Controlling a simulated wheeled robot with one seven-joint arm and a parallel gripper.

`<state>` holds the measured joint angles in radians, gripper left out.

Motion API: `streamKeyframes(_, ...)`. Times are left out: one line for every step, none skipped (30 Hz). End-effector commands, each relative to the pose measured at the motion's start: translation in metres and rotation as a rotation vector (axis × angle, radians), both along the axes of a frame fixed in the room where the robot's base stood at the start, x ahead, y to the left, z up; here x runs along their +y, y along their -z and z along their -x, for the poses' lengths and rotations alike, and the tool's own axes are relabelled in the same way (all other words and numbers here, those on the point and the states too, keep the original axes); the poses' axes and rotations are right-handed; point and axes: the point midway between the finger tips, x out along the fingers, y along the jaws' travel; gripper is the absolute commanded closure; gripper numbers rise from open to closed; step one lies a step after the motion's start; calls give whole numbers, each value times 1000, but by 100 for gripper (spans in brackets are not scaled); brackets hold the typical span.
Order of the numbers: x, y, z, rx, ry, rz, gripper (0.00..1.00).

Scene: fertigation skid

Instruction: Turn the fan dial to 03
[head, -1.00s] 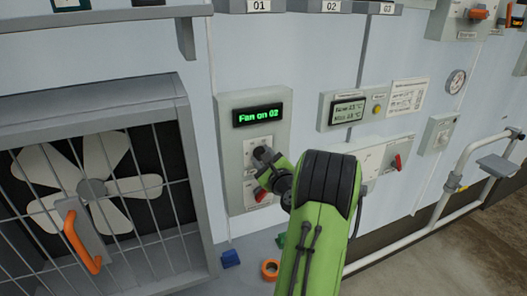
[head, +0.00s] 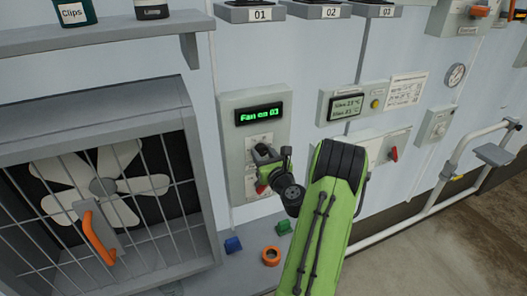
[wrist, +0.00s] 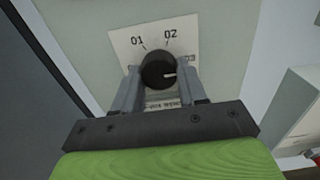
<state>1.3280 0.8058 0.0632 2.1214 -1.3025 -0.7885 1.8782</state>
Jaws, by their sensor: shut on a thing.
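The fan dial is a round black knob (wrist: 158,70) on a white label plate in the wrist view. Its white pointer mark points to the right. The marks 01 and 02 show above it; the label at the right is partly hidden. My gripper (wrist: 158,82) is shut on the knob, one finger on each side. In the head view my gripper (head: 264,154) is at the fan control box (head: 229,150) and largely hides the knob. The green display (head: 259,114) on that box reads "Fan on 03".
A caged fan (head: 103,186) with an orange handle (head: 92,238) stands at the left. An orange ring (head: 271,255), a blue block (head: 233,245) and a green block (head: 284,227) lie below the box. A panel with a red switch (head: 393,154) is at the right.

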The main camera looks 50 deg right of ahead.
Motion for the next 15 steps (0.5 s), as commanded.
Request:
streamKeyframes(0, 2, 1, 2, 1, -10, 89)
streamKeyframes(0, 2, 1, 1, 1, -12, 89)
streamKeyframes(0, 3, 1, -1, 1, -16, 89)
streamKeyframes(0, 3, 1, -2, 1, -16, 89)
streamKeyframes(0, 3, 1, -3, 1, -18, 89)
streamKeyframes(0, 3, 1, -4, 1, -19, 89)
streamKeyframes(0, 3, 1, -4, 1, -19, 89)
streamKeyframes(0, 3, 1, -4, 1, -19, 89)
streamKeyframes(0, 3, 1, -4, 1, -19, 89)
streamKeyframes(0, 3, 0, -4, 0, -19, 89)
streamKeyframes(0, 3, 0, -4, 0, -19, 89)
streamKeyframes(0, 3, 0, -4, 0, -19, 89)
streamKeyframes(0, 3, 0, -4, 0, -19, 89)
streamKeyframes(0, 3, 0, -4, 0, -19, 89)
streamKeyframes(0, 3, 0, -3, 0, -19, 57)
